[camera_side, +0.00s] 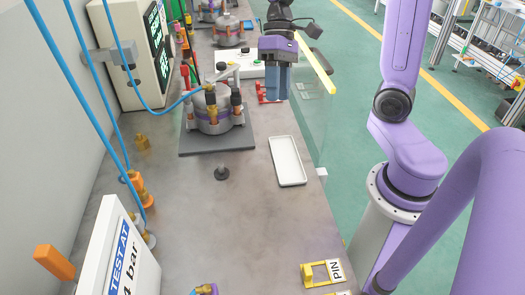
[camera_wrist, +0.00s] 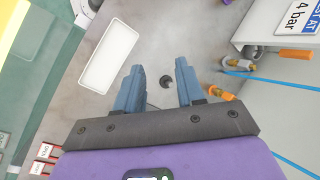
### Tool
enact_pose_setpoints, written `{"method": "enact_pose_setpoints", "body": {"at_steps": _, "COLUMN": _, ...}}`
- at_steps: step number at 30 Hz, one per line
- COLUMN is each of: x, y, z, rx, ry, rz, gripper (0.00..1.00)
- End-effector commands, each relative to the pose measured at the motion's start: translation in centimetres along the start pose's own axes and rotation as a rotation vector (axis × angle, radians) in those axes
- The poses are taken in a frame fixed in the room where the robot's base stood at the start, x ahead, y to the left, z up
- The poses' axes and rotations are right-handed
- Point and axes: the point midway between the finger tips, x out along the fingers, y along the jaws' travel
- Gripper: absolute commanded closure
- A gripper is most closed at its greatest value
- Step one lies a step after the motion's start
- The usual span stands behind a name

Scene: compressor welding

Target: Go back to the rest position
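My gripper (camera_side: 278,84) hangs over the right edge of the workbench in the side view, fingers down, right of the compressor. In the wrist view, my gripper (camera_wrist: 158,68) shows its two blue-grey fingers spread apart with nothing held between them. The compressor is not seen in the wrist view.
A white tray (camera_side: 287,160) lies near the bench's right edge; the wrist view shows it too (camera_wrist: 108,55). A small dark knob (camera_side: 221,173) stands on the bench. A yellow PIN holder (camera_side: 321,273) is at the front. A clear panel (camera_side: 308,110) lines the right edge.

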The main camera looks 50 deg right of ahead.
Motion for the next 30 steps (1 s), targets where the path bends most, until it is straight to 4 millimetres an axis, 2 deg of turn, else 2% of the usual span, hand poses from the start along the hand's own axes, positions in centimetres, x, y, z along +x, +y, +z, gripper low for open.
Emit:
{"method": "enact_pose_setpoints", "body": {"at_steps": 3, "x": 1.9, "y": -1.6, "z": 2.2, "rx": -0.118, "ry": -0.01, "rz": 0.098, "gripper": 0.62}}
{"method": "enact_pose_setpoints", "body": {"at_steps": 10, "x": 5.0, "y": -3.1, "z": 6.3, "rx": -0.36, "ry": -0.002, "rz": 0.26, "gripper": 0.62}}
{"method": "enact_pose_setpoints", "body": {"at_steps": 21, "x": 8.4, "y": -1.9, "z": 11.9, "rx": -0.814, "ry": 0.019, "rz": 0.459, "gripper": 0.62}}
{"method": "enact_pose_setpoints", "body": {"at_steps": 30, "x": 9.5, "y": -1.1, "z": 13.7, "rx": -1.008, "ry": 0.032, "rz": 0.515, "gripper": 0.62}}
